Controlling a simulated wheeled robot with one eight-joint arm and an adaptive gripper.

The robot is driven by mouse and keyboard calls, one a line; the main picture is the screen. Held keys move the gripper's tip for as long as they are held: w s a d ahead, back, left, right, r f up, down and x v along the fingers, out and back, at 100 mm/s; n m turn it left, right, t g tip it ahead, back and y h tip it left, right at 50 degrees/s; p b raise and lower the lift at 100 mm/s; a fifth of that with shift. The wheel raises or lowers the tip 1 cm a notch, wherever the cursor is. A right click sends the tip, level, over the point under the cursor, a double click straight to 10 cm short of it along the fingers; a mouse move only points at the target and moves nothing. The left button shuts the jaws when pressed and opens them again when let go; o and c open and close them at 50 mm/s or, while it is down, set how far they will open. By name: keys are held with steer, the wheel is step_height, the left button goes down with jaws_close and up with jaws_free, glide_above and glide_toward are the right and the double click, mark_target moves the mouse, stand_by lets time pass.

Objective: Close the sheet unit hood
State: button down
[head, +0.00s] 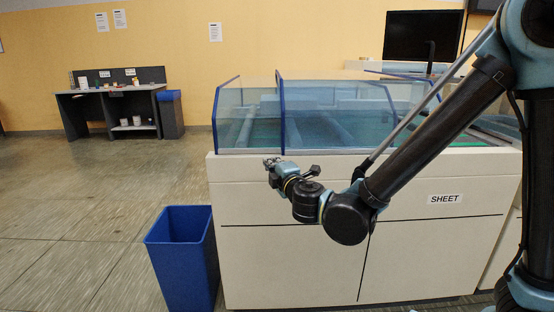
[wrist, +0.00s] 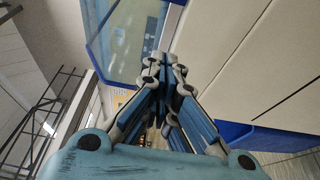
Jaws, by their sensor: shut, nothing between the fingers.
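The sheet unit (head: 285,190) is a cream cabinet with a "SHEET" label (head: 445,199) on its front. Its clear hood (head: 335,118) with dark blue edges stands on top; I cannot tell from here how far open it is. A blue-edged clear panel (wrist: 122,38) also shows at the upper left in the wrist view. My gripper (head: 268,162) is shut and empty, in front of the cabinet near its upper left edge, just below the hood's front panel. Its closed fingertips (wrist: 163,60) show in the wrist view. My arm hides the right part of the hood.
A blue bin (head: 183,258) stands on the floor at the cabinet's left front corner; it also shows in the wrist view (wrist: 280,138). A dark desk (head: 112,108) is by the far wall. A monitor (head: 423,36) stands behind the unit. The floor at left is clear.

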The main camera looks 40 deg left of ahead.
steer(key=x, duration=0.9)
steer(key=shift+w+a, duration=0.25)
steer(key=shift+w, duration=0.05)
steer(key=shift+w+d, duration=0.35)
steer(key=shift+d, duration=0.25)
steer(key=shift+w+d, duration=0.3)
steer(key=shift+d, duration=0.35)
steer(key=shift+w+d, duration=0.4)
steer(key=shift+d, duration=0.1)
